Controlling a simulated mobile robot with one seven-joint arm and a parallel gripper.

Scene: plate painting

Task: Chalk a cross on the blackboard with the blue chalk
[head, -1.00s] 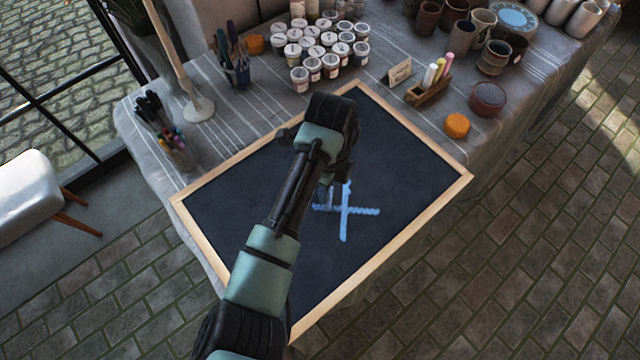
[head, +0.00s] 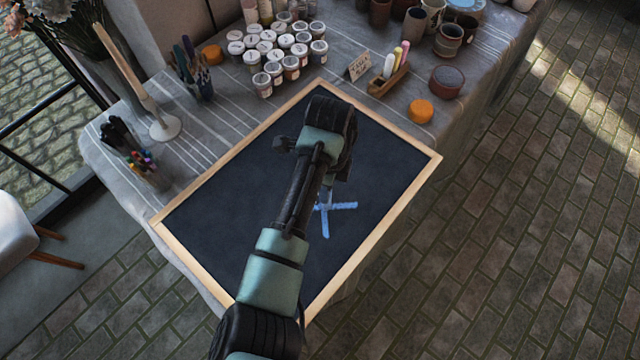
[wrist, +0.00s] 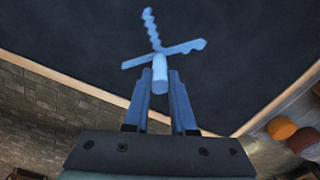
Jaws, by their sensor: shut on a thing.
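The blackboard (head: 225,205) lies on the table in a pale wooden frame. My gripper (wrist: 160,82) is shut on the blue chalk (wrist: 160,70), a short light-blue stick between the fingertips. In the wrist view the whole cross (wrist: 185,48) shows, with the chalk's tip just below where the strokes meet. I cannot tell whether the tip touches the board. In the head view my arm hides the chalk and part of the cross.
A wooden holder (head: 388,84) with chalk sticks, an orange round pot (head: 420,111) and a dark red pot (head: 446,82) stand beyond the board. Paint jars (head: 290,66) and brush cups (head: 192,80) crowd the table's back. The board's left half is clear.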

